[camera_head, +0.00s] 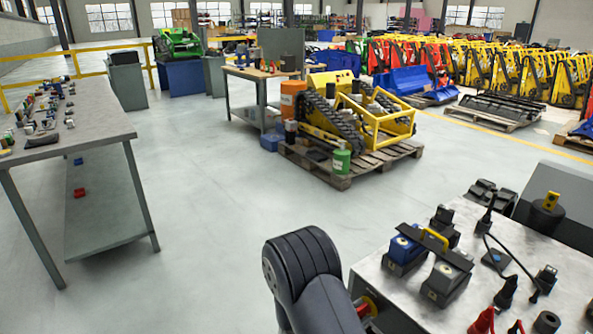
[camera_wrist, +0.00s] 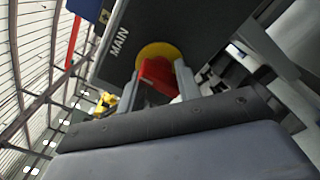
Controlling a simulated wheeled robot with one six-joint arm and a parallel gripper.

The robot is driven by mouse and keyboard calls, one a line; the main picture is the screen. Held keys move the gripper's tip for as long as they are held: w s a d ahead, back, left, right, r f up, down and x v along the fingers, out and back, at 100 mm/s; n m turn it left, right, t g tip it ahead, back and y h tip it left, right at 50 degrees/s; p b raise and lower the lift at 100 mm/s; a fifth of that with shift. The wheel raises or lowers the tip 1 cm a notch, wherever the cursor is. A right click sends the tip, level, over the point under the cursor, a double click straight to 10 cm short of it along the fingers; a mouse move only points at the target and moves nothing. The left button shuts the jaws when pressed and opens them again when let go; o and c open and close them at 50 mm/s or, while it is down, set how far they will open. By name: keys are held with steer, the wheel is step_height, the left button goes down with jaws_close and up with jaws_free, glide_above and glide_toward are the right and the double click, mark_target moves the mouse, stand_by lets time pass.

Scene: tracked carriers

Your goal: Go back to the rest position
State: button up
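My gripper (camera_wrist: 165,86) shows in the wrist view, with its two grey fingers apart on either side of a red switch handle (camera_wrist: 158,74). The handle sits on a round yellow plate (camera_wrist: 155,49) on a dark panel (camera_wrist: 190,25) marked MAIN. I cannot tell whether the fingers touch the handle. In the head view my arm (camera_head: 305,275) rises at the bottom middle and hides my gripper. The red and yellow switch (camera_head: 366,305) shows just right of the arm, on the side of the workbench.
The right workbench (camera_head: 467,212) carries battery packs (camera_head: 404,250), a charger with cables and several tools. A left table (camera_head: 95,140) holds small parts. A pallet (camera_head: 340,165) with a yellow tracked carrier (camera_head: 388,125) stands behind. The floor between is clear.

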steer(key=shift+m, duration=1)
